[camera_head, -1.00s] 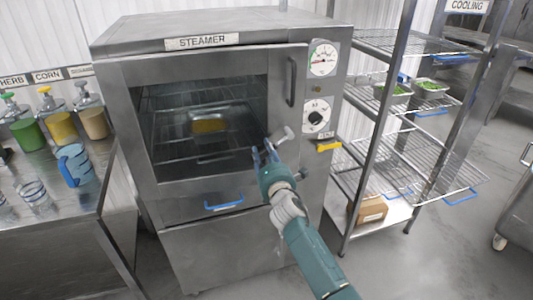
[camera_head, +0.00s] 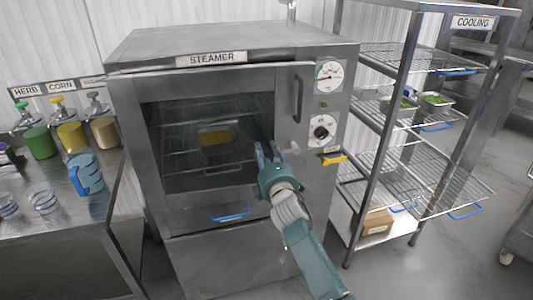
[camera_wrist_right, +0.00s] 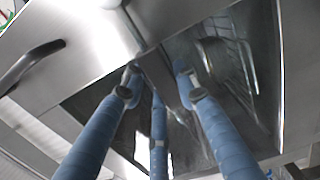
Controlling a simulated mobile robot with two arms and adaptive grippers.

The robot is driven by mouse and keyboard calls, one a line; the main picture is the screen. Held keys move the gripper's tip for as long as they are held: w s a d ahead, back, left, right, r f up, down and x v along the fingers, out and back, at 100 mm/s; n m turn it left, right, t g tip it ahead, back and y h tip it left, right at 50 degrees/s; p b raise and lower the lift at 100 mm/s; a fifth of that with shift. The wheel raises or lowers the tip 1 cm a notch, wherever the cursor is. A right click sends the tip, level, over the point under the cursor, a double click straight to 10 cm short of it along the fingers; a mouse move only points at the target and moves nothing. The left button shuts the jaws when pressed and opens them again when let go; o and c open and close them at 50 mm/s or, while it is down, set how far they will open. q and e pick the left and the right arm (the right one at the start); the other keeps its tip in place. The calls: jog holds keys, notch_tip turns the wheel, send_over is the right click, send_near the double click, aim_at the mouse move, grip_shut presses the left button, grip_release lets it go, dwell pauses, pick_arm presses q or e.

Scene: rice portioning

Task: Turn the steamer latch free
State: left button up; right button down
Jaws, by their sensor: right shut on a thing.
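The steamer (camera_head: 225,235) is a large steel cabinet in the head view. Its windowed door (camera_head: 160,215) looks closed, with an upright dark handle (camera_head: 298,98) at upper right. In the head view the gripper hides most of the latch. A pan with yellow food (camera_head: 216,137) shows through the window. My left gripper is out of view.
A counter (camera_head: 60,235) on the left holds dispensers and a blue jug (camera_head: 86,174). A wire cooling rack (camera_head: 385,150) stands close on the right. A yellow handle (camera_head: 334,159) and a dial (camera_head: 322,129) are right of the door.

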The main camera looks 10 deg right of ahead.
jog(key=shift+r, duration=0.15)
jog(key=c, duration=1.3)
grip_release()
jog(key=shift+s, duration=0.2)
jog(key=s, duration=1.1)
jog(key=shift+s+a, duration=0.25)
jog(key=shift+s, duration=0.05)
